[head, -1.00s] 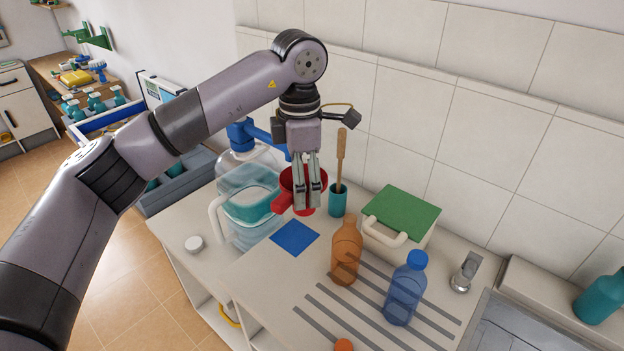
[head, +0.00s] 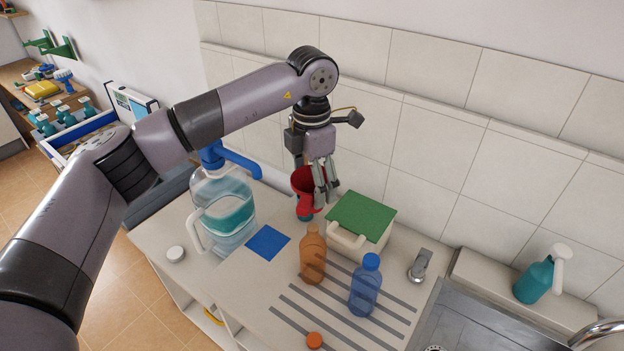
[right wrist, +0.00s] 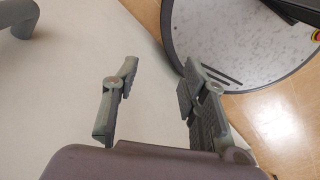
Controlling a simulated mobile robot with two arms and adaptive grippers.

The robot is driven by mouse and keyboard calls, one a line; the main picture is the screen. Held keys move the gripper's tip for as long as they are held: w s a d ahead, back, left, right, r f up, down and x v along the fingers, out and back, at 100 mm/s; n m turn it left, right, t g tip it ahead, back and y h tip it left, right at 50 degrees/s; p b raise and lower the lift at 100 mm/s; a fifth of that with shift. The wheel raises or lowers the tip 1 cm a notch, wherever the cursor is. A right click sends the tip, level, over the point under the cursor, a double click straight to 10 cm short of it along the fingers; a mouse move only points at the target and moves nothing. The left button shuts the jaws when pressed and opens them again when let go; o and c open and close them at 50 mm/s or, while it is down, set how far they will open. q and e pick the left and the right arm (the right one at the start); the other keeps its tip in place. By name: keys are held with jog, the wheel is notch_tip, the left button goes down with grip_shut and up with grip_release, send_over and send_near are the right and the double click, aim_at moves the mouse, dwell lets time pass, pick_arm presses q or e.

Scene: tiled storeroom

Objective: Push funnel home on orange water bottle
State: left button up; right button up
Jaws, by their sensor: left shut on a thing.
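The red funnel (head: 302,181) is held in my left gripper (head: 326,199), whose fingers are shut on its right side. Its spout points down. In the head view it appears above and behind the orange water bottle (head: 312,262), apart from its mouth. The bottle is translucent and stands upright, uncapped, on the striped counter. My right gripper (right wrist: 157,80) shows in the right wrist view with its fingers apart and nothing between them.
A blue bottle (head: 365,287) stands right of the orange one. A cream box with a green lid (head: 362,217) stands behind. A big water jug (head: 224,212) stands left, near a blue square (head: 267,242). An orange cap (head: 314,340) lies in front.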

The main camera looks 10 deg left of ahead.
pick_arm(q)
jog(key=shift+f+b, duration=0.1)
jog(key=shift+b, duration=0.2)
notch_tip(320, 180, down, 2)
jog(key=shift+f+b, duration=0.1)
jog(key=shift+b, duration=0.65)
notch_tip(320, 180, down, 2)
jog(key=shift+f+b, duration=0.15)
jog(key=shift+b, duration=0.8)
jog(key=shift+f+b, duration=0.4)
jog(key=shift+f, duration=0.15)
jog(key=shift+b, duration=0.55)
jog(key=shift+f+b, duration=1.35)
jog(key=shift+f, duration=0.25)
jog(key=o, duration=1.2)
